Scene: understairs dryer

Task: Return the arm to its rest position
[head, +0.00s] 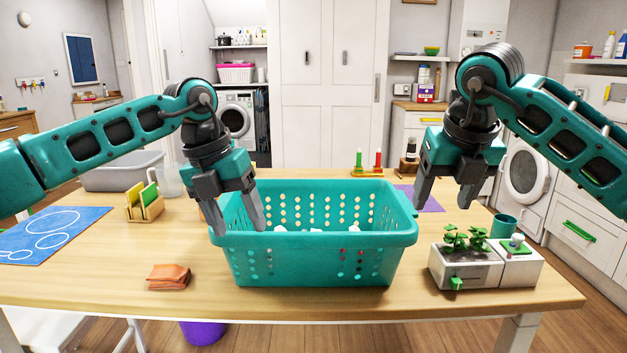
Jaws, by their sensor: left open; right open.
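My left arm comes in from the left. Its gripper (240,222) is open, pointing down, with its fingers at the left end of the teal laundry basket (312,241). I cannot tell whether they touch the basket. My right arm comes in from the right. Its gripper (443,194) is open and empty, pointing down above the table near the basket's right end. The basket stands upright on the wooden table, with some white things partly visible inside.
A planter (466,268) and teal mug (503,226) stand right of the basket. An orange folded cloth (169,277), blue mat (50,236), wooden holder (148,209) and grey tub (122,173) lie to the left. Red and green items (378,160) stand behind. The front middle edge is clear.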

